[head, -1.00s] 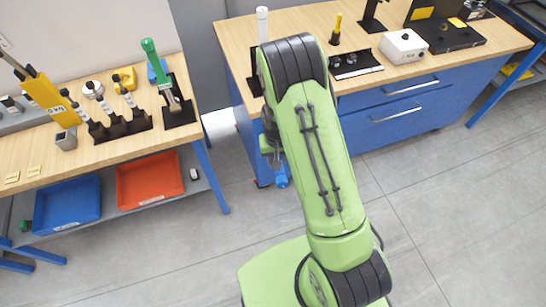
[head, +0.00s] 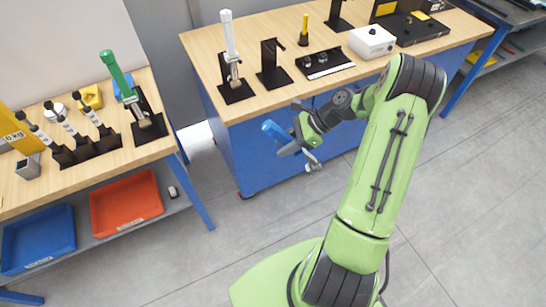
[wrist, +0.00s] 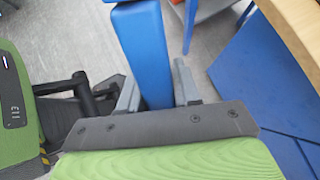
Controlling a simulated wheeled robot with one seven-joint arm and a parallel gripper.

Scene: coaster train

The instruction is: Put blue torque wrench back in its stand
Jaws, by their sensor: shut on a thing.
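In the wrist view the blue handle (wrist: 146,62) stands between the two grey fingers of my gripper (wrist: 156,88). An empty black stand (head: 270,68) is on the right bench, beyond and above the gripper in the picture. The wrench is apart from it.
A white-handled wrench (head: 229,40) stands in its own stand left of the empty one. A black tray (head: 325,64) and a white box (head: 372,40) are to the right. A green-handled wrench (head: 117,75) stands on the left table. Grey floor lies between.

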